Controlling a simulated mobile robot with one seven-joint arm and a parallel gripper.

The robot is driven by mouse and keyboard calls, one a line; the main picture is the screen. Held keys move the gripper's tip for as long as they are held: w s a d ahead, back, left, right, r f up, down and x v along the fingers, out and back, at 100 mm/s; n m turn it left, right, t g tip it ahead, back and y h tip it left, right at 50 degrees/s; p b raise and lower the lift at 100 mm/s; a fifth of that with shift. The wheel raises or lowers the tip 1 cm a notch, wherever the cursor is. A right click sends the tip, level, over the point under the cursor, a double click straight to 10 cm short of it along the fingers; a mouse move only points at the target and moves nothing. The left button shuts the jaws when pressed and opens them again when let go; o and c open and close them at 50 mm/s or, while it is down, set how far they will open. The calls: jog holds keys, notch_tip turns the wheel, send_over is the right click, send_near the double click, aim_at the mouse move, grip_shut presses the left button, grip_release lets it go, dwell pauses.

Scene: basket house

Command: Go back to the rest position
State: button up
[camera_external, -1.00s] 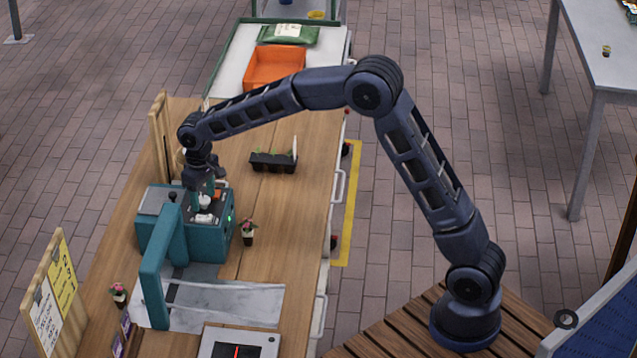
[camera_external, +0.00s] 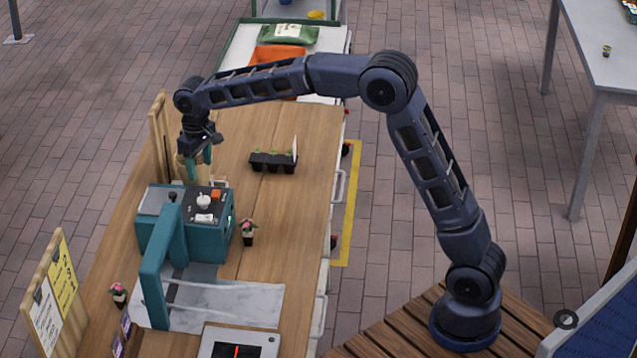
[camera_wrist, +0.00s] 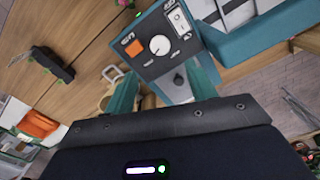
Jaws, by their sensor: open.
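My gripper (camera_external: 198,164) is open and empty, with its teal fingers pointing down above the back edge of the teal machine (camera_external: 154,233). The machine has a dark control panel with a white knob (camera_external: 204,201), an orange button (camera_external: 216,194) and a white switch (camera_external: 205,217). In the wrist view the two teal fingers of my gripper (camera_wrist: 165,92) are spread wide. The white knob (camera_wrist: 160,45), orange button (camera_wrist: 134,48) and white switch (camera_wrist: 181,17) show beyond them. Nothing is between the fingers, and they look clear of the panel.
A black seedling tray (camera_external: 272,162) and a potted flower (camera_external: 248,234) stand on the wooden bench (camera_external: 290,215). A wooden board (camera_external: 159,135) stands behind the machine. Air above the bench's right side is clear.

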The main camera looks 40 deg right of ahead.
jog(key=shift+d+r, duration=0.1)
jog(key=shift+r, duration=0.15)
jog(key=s+d+r+m+t, duration=0.1)
jog(key=s+d+r, duration=0.4)
jog(key=s+d, duration=0.45)
jog(key=s+d+r+m+t, duration=0.1)
jog(key=s+d+r, duration=0.45)
jog(key=d, duration=0.75)
jog(key=s+d+f+m+t, duration=0.1)
jog(key=s+d+f, duration=0.1)
jog(key=s+d, duration=0.3)
jog(key=s+d+f, duration=0.2)
jog(key=s+d, duration=0.3)
jog(key=s, duration=0.7)
jog(key=s+d+f+m+t, duration=0.1)
jog(key=s+d+f, duration=0.2)
jog(key=s+d, duration=0.2)
jog(key=s, duration=0.3)
jog(key=shift+s+d+m+t, duration=0.15)
jog(key=shift+s+m+t, duration=0.15)
jog(key=shift+f, duration=0.1)
